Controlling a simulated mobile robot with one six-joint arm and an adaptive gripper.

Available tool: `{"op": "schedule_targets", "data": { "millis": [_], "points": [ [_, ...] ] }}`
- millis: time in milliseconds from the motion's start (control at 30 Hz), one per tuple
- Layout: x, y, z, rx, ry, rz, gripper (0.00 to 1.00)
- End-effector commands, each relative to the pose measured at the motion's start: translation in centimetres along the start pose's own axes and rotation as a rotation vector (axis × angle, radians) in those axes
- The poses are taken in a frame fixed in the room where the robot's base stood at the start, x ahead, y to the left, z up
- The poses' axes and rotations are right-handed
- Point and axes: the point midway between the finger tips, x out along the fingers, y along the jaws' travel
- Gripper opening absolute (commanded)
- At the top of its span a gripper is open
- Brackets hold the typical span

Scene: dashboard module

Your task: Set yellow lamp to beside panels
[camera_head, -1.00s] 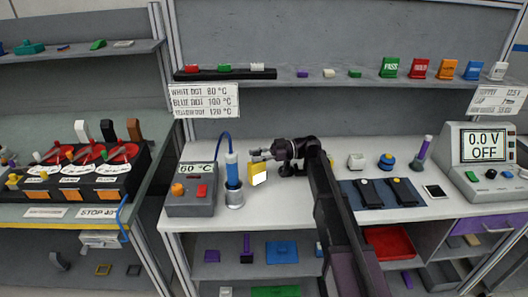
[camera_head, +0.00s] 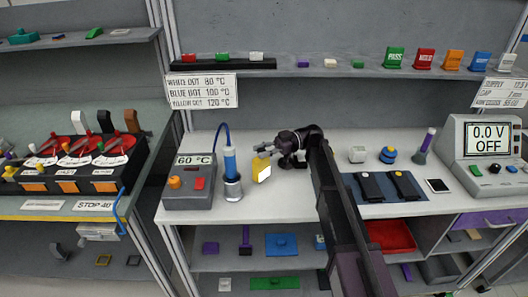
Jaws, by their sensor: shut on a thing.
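The yellow lamp (camera_head: 262,170), a yellow block with a bright white face, is in my gripper (camera_head: 266,152) in the head view. My gripper is shut on its upper part, just right of the blue soldering iron in its stand. Whether the lamp touches the bench is hard to tell. Two dark flat panels lie side by side on a dark mat to the right of my arm: the left panel (camera_head: 370,188) has a white dot and the right panel (camera_head: 406,186) a yellow dot. My arm hides the bench just left of the mat.
The blue iron (camera_head: 231,165) and the 60 °C station (camera_head: 188,185) stand close left of the lamp. A white cube (camera_head: 357,154), a blue-yellow knob (camera_head: 388,155) and a purple-topped tool (camera_head: 426,143) stand behind the panels. A phone-like slab (camera_head: 437,186) and a meter (camera_head: 487,155) are right.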

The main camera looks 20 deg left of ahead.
Motion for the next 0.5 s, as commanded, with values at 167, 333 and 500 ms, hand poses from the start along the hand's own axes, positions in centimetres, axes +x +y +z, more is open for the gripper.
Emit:
{"op": "schedule_targets", "data": {
  "millis": [167,333,500],
  "points": [
    [0.03,0.51,-0.08,-0.002,0.003,0.005,0.53],
    [0.44,0.46,-0.05,-0.001,0.002,-0.002,0.72],
    [0.62,0.38,-0.03,-0.001,0.001,-0.005,0.72]
  ]
}}
